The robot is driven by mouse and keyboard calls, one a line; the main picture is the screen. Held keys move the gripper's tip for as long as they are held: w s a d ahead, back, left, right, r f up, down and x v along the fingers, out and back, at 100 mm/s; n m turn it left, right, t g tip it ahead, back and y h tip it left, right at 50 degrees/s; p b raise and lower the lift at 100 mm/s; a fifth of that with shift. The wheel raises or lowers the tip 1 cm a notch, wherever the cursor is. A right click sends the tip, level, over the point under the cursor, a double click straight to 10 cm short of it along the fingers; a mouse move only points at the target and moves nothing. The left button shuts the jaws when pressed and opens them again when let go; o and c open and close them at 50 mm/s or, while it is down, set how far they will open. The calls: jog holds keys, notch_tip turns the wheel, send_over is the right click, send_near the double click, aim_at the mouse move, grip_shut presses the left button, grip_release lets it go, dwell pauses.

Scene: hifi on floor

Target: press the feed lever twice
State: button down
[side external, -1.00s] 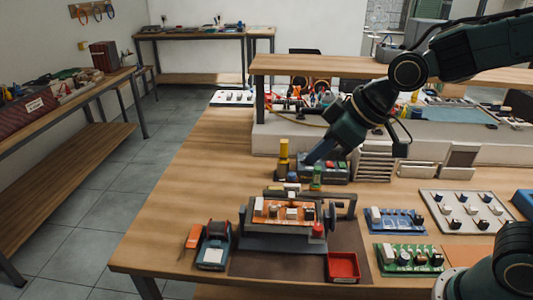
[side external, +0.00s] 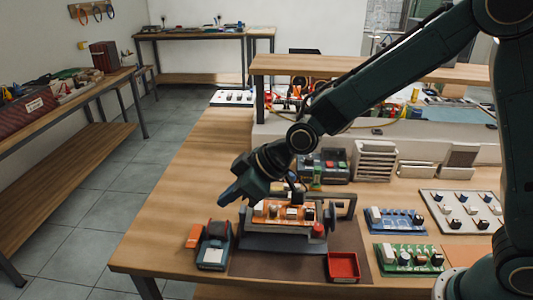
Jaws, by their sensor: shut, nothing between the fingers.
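My gripper (side external: 226,201) is shut and empty, pointing down and left. In the picture it sits just above a small dark device with a blue-grey front and orange parts (side external: 212,256), near the left end of the board holder; I cannot tell if it touches anything. I cannot make out for certain which part is the feed lever. The grey board holder (side external: 283,243) carries an orange circuit board (side external: 268,212) and stands on a dark mat (side external: 340,238). My wrist and forearm hide part of the area behind the holder.
A red tray (side external: 343,267) lies at the mat's front right. A blue board (side external: 397,221), a green board (side external: 409,258) and a panel of knobs (side external: 462,211) lie to the right. A dark box with red and green buttons (side external: 330,166) stands behind. The wood tabletop at left is clear.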

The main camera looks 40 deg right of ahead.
jog(key=shift+w+a+f, duration=0.3)
jog(key=shift+a+f, duration=0.4)
send_over(197, 236)
jog(key=s+a, duration=0.1)
jog(key=s, duration=0.2)
jog(key=f, duration=0.7)
jog(key=shift+w+f, duration=0.1)
jog(key=shift+w, duration=0.15)
notch_tip(197, 236, down, 3)
jog(key=shift+r, duration=0.1)
jog(key=shift+f, duration=0.55)
